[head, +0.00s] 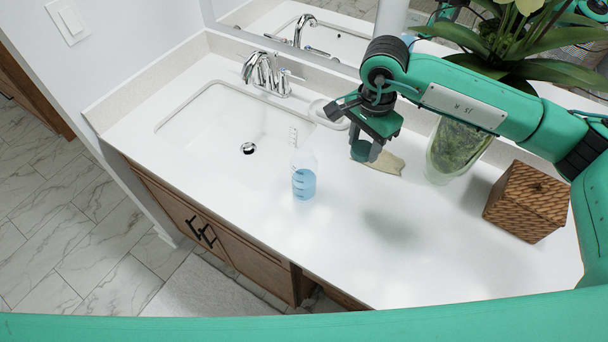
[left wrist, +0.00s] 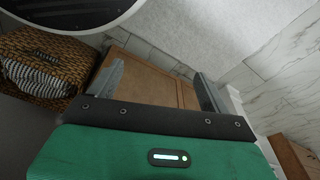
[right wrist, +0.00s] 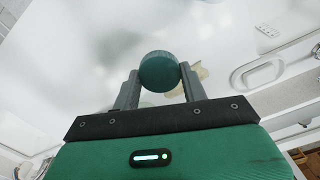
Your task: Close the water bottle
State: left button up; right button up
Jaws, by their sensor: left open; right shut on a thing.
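My left gripper (left wrist: 160,90) is open and empty, seen only in the left wrist view. It faces a brown wooden panel, away from the bottle.
The sink (head: 222,125) with its chrome faucet (head: 265,72) lies left of the bottle. A beige item (head: 385,164), a glass vase (head: 452,150) with a plant, and a woven box (head: 525,202) stand to the right. The counter's front middle is clear.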

pick_arm(q)
jog(key=w+d+r+m+t+y+p, duration=0.1)
jog(key=w+r+m+p, duration=0.15)
jog(key=r, duration=0.95)
jog(key=w+d+r+m+t+y+p, duration=0.1)
jog(key=w+r, duration=0.3)
jog(key=r, duration=0.9)
jog(key=w+d+r+m+t+y+p, duration=0.15)
jog(key=w+r, duration=0.25)
jog(key=r, duration=0.8)
jog(key=m+t, duration=1.2)
jog(key=m, duration=1.5)
send_near(307, 173)
jog(key=w, duration=0.1)
jog(key=shift+f+p, duration=0.25)
jog(key=shift+p, duration=0.2)
pick_arm(e)
jog(key=w+a+r+m, duration=0.1)
jog(key=a+r+m, duration=0.2)
jog(key=a+m, duration=0.3)
jog(key=a+r+m, duration=0.2)
jog(key=a+m, duration=0.4)
jog(key=m, duration=0.7)
jog(key=shift+w+a+r+m, duration=0.2)
jog(key=shift+w+r+m, duration=0.2)
